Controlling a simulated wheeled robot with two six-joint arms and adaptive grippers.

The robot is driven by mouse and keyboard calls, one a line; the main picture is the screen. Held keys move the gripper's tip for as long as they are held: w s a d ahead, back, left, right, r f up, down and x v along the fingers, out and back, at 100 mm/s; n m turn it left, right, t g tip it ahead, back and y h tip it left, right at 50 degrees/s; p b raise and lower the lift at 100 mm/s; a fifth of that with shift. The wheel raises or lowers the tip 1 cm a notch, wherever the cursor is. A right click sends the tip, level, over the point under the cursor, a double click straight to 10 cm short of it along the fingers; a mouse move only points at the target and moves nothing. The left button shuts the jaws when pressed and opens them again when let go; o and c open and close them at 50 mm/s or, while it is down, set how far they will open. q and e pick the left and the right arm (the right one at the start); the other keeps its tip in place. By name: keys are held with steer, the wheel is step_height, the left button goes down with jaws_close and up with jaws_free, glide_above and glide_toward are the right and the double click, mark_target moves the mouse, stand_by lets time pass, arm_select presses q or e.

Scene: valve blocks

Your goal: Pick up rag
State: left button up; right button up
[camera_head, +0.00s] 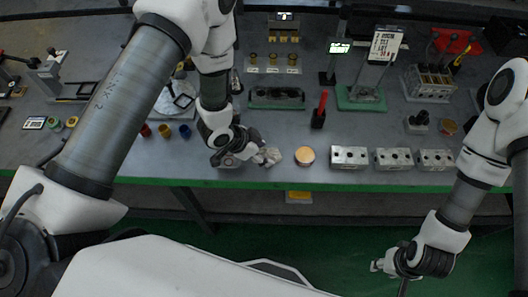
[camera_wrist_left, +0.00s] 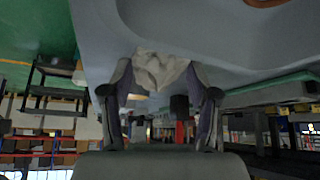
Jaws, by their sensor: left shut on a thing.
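The rag (camera_head: 269,156) is a small crumpled off-white cloth near the front edge of the workbench. It also shows in the left wrist view (camera_wrist_left: 158,70), bunched between the fingertips. My left gripper (camera_head: 258,152) is shut on the rag, low over the bench top. In the left wrist view the two fingers (camera_wrist_left: 160,82) press on it from both sides. I cannot tell whether the rag touches the bench. My right gripper (camera_head: 388,266) hangs in front of the bench over the green floor, away from the rag. Its fingers are too small to tell open from shut.
A round orange-topped tin (camera_head: 305,156) stands just right of the rag. Metal valve blocks (camera_head: 349,157) line the front edge further right. A red-handled tool (camera_head: 320,110) and a green-based block (camera_head: 277,98) stand behind. The bench's green front edge (camera_head: 300,186) is close.

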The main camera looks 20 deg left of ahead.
mark_target(268, 150)
arm_select(q)
steer(key=shift+w+r+b, duration=0.1)
steer(key=shift+r+b, duration=0.2)
steer(key=shift+r, duration=0.3)
step_height(268, 150, up, 2)
steer(key=shift+r+b, duration=0.1)
steer(key=shift+b, duration=0.3)
steer(key=s+d+r+b, duration=0.1)
steer(key=s+d, duration=0.2)
steer(key=s, duration=0.7)
steer(key=shift+d, duration=0.25)
steer(key=s+p, duration=0.1)
steer(key=p, duration=0.2)
steer(key=s+d+r+p, duration=0.1)
steer(key=s+p, duration=0.1)
steer(key=p, duration=0.2)
steer(key=s+p, duration=0.1)
steer(key=p, duration=0.3)
steer(key=shift+s+d+r, duration=0.15)
steer(key=shift+s+d, duration=0.1)
steer(key=shift+s, duration=0.1)
steer(key=shift+s+d+f+p, duration=0.15)
steer(key=shift+s+f+p, duration=0.15)
steer(key=shift+f+p, duration=0.1)
